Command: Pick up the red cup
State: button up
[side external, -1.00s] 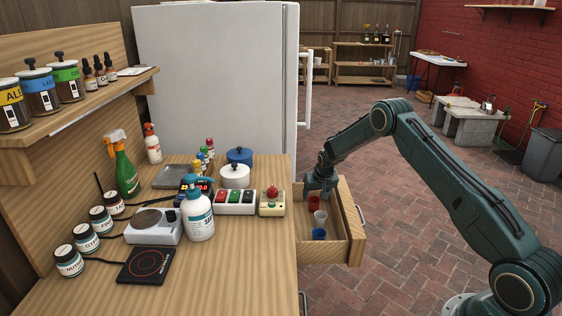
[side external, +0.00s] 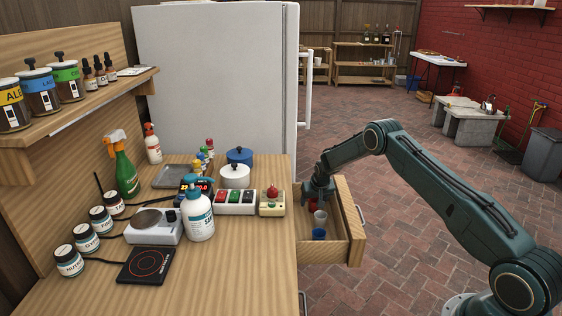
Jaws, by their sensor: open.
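The red cup (side external: 312,207) stands in the open drawer (side external: 336,252), at the back of a short row of cups. A white cup (side external: 320,217) and a blue cup (side external: 319,234) stand in front of it. My gripper (side external: 316,199) points down into the drawer, right over the red cup, and hides much of it. The gripper is open. Its fingertips are small and dark here, and I cannot tell whether they are around the cup or just above it.
The drawer's walls are close around my gripper. To the left is the wooden counter (side external: 230,280) with a beige box with a red button (side external: 272,204), a switch box (side external: 234,203) and a white bottle (side external: 199,215). The white fridge (side external: 215,80) stands behind.

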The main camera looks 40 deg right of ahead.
dwell(0.3)
jog(key=c, duration=1)
jog(key=shift+r, duration=0.15)
notch_tip(320, 180, up, 20)
jog(key=shift+f, duration=0.1)
dwell(0.6)
